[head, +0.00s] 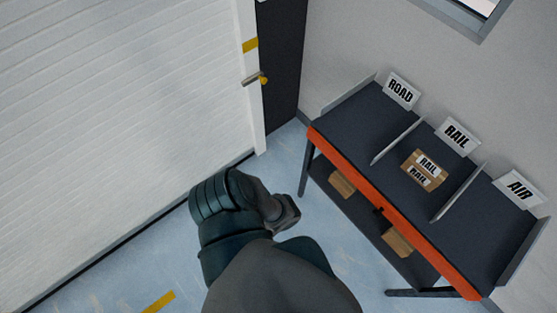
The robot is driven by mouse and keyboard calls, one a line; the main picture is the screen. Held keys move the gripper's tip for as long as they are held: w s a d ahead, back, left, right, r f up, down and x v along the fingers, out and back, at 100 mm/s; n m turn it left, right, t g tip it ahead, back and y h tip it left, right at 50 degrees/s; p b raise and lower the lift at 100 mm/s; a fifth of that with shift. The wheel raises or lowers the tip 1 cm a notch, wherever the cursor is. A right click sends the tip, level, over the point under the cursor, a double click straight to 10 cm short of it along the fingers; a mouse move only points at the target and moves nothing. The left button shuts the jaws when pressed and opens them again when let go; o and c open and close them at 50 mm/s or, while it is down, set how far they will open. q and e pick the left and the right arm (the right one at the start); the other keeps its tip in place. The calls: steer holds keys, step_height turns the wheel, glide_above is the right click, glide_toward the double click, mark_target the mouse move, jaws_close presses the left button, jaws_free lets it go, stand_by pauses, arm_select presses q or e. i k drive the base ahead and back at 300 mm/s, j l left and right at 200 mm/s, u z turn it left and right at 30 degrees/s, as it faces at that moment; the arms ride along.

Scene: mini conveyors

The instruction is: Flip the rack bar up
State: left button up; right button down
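The rack bar (360,180) is orange. It runs along the front edge of a dark sorting rack (361,117) at the right. It lies level with the rack's top, with no gripper on it. Whether it is hinged cannot be seen. A dark green and grey part of my own body rises from the bottom middle, left of the rack and apart from the bar. I see no gripper fingers.
Thin dividers split the rack top into bays signed ROAD (402,90), RAIL (457,136) and AIR (519,188). A RAIL-labelled box (425,168) lies in the middle bay. Boxes sit on the lower shelf. A white shutter door (120,110) fills the left.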

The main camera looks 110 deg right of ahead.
mark_target(435, 259)
steer(key=z, duration=5.3)
